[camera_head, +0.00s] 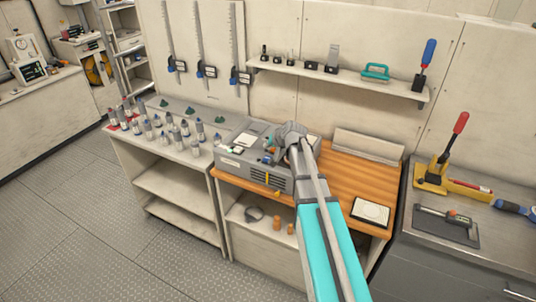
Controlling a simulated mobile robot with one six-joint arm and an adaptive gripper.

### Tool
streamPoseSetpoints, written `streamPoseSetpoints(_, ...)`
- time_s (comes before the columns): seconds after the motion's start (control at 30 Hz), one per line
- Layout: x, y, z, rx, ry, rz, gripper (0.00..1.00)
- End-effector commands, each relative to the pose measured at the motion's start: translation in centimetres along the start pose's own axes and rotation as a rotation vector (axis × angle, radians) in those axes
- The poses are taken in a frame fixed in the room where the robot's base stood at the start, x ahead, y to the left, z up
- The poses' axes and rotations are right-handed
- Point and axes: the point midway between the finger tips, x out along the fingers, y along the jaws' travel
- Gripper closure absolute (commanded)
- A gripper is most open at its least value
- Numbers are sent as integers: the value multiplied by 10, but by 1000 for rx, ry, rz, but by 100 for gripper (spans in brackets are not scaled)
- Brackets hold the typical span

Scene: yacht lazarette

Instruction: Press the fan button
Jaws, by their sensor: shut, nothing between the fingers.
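A grey box-shaped unit (232,161) with a vented front sits on the left part of a wooden-topped bench. Small coloured parts in blue, red and green show on its top, too small to tell apart. I cannot make out which part is the fan button. My arm reaches in from the bottom, and its wrist is over the right part of the unit. My gripper (272,156) is shut and empty, at the unit's top. The fingertips are small, and I cannot tell whether they touch anything. The wrist hides part of the unit's right side.
Bottles (170,130) crowd the left bench. A shelf (340,80) with small tools hangs on the wall behind. A white-topped pad (370,211) lies right on the wooden top (350,180). Yellow-based tools (432,178) stand on the right counter. Floor at left is clear.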

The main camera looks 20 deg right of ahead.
Motion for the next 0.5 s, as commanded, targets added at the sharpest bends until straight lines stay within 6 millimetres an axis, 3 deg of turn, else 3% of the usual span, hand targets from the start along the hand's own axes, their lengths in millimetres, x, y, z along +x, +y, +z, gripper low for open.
streamPoseSetpoints(0.17,-9,-7,-7,0,0,0,100)
streamPoseSetpoints(0.5,-10,-7,-7,0,0,0,100)
